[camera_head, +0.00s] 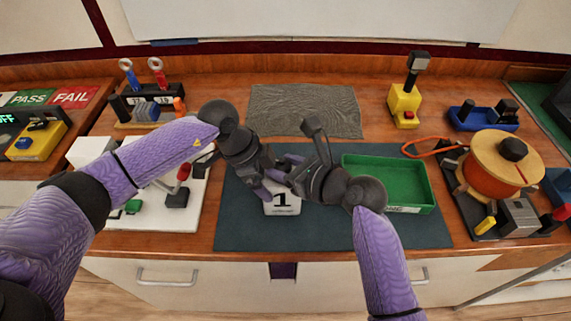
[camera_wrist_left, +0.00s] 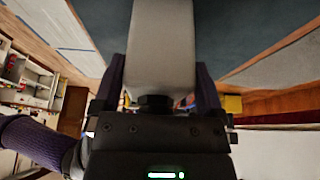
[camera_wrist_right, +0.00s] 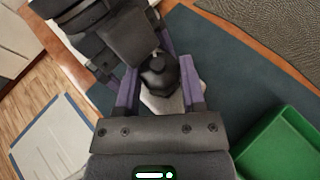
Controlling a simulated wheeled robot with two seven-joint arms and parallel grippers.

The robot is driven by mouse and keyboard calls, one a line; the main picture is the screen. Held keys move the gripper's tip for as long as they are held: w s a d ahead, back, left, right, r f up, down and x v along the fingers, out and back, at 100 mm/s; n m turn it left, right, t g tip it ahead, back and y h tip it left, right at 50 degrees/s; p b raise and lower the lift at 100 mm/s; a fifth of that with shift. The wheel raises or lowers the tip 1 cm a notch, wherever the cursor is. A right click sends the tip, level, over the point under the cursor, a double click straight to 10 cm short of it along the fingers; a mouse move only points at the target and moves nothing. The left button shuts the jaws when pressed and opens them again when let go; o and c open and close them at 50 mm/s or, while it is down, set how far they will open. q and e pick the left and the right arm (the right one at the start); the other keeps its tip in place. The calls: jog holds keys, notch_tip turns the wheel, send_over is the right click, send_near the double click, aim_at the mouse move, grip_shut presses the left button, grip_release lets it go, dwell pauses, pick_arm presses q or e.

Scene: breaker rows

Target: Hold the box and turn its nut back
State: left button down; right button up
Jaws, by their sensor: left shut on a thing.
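The box (camera_head: 283,206) is pale, marked with a black 1, and is over the dark mat (camera_head: 235,225). My left gripper (camera_head: 268,190) is shut on the box, which fills the space between its fingers in the left wrist view (camera_wrist_left: 162,50). The nut (camera_wrist_right: 160,75) is dark and shows between the fingers of my right gripper (camera_wrist_right: 160,88). Those fingers are apart, one on each side of the nut, with part of the pale box below it. Whether they touch the nut is unclear. In the head view my grippers cover the nut and the box's upper part.
A green tray (camera_head: 424,207) stands right of the box, close to my right arm. A white board with small parts (camera_head: 165,218) lies at the left. A round wooden-topped device (camera_head: 482,155) stands at the right. A grey textured mat (camera_head: 305,110) lies clear behind.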

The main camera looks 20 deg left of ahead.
grip_shut()
jog(key=shift+n+g, duration=0.3)
jog(key=n+g, duration=0.1)
jog(key=g, duration=0.1)
jog(key=n+g+y, duration=0.1)
jog(key=n, duration=0.1)
jog(key=shift+w+d+g, duration=0.1)
jog(key=shift+w+g, duration=0.1)
jog(key=shift+g, duration=0.2)
jog(key=shift+w+n+g, duration=0.15)
jog(key=shift+n+g, duration=0.65)
jog(key=shift+w+n+g, duration=0.1)
jog(key=shift+n+g, duration=0.7)
jog(key=shift+f+n+g, duration=0.1)
jog(key=shift+n+g, duration=0.2)
jog(key=shift+g, duration=0.1)
jog(key=shift+s, duration=0.1)
jog(key=shift+o, duration=2.2)
grip_release()
